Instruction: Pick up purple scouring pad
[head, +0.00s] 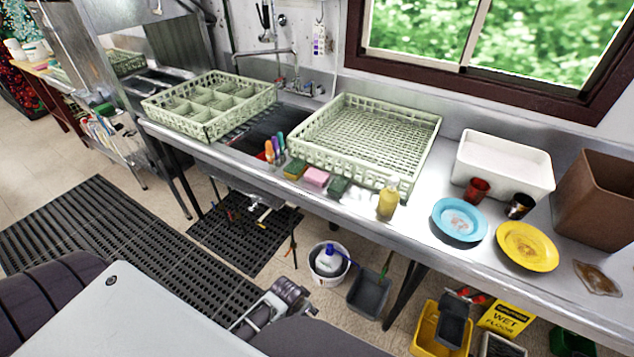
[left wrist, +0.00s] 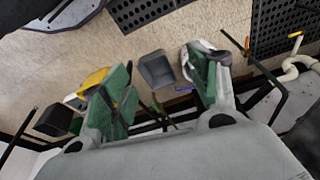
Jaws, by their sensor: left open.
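A pinkish-purple scouring pad (head: 316,177) lies on the steel counter, in front of the large green rack. It sits between a yellow-and-green sponge (head: 295,170) on its left and a dark green pad (head: 338,187) on its right. My left gripper (left wrist: 162,92) shows in the left wrist view with its two green-padded fingers spread wide and nothing between them. It is below counter level and points toward the floor, away from the pad. The purple pad does not show in the left wrist view. My right gripper is not in view.
An amber bottle (head: 388,199) stands right of the pads; several coloured markers or bottles (head: 275,148) stand left. The large green rack (head: 410,160) is behind. A blue plate (head: 460,219) and yellow plate (head: 527,246) lie right. A white bucket (head: 328,262) and dustpan (head: 368,295) are underneath.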

